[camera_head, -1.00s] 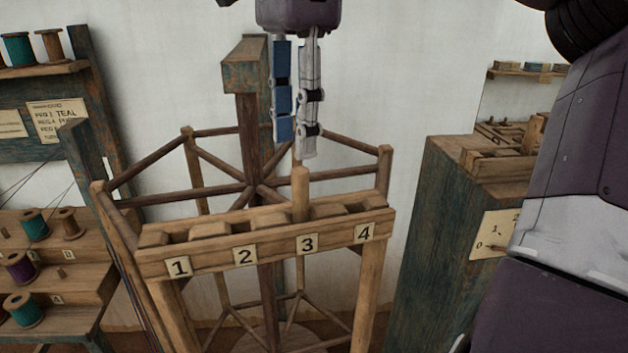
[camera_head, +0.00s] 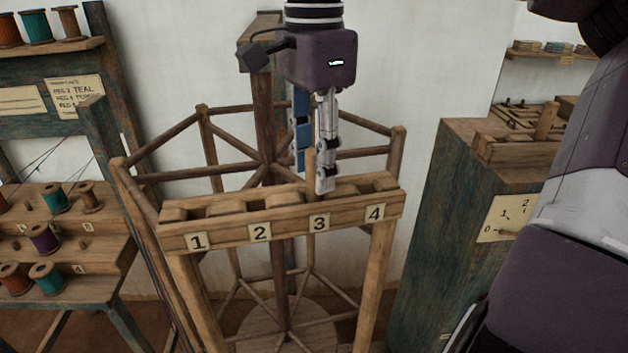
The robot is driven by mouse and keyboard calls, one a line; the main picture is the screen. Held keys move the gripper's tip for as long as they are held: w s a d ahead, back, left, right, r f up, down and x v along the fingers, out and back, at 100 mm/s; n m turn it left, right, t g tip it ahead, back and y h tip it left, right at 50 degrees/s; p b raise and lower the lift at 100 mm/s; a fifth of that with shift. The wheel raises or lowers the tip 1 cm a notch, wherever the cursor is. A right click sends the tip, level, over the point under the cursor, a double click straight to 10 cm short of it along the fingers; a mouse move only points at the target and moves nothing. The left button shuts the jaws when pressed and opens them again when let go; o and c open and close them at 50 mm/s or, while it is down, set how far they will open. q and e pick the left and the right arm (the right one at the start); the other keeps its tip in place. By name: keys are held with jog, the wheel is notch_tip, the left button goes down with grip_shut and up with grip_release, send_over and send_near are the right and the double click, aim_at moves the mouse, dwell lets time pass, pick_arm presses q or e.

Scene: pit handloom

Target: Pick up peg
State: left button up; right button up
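A wooden peg (camera_head: 311,163) stands upright at slot 3 of the wooden rack (camera_head: 281,232), whose front carries labels 1 to 4. My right gripper (camera_head: 312,178) points straight down over slot 3. Its blue finger is left of the peg and its silver finger is right of it, overlapping the peg's edge in this view. The fingers look spread apart, with the peg's upper part between them. I cannot tell whether either finger touches it. My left gripper is not in view.
A spoked wooden frame (camera_head: 160,175) stands around and behind the rack. A stepped stand (camera_head: 95,255) with thread spools is at the left. A tall green-brown cabinet (camera_head: 432,225) stands at the right, close to my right arm.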

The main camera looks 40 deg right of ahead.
jog(key=shift+c, duration=0.2)
grip_shut()
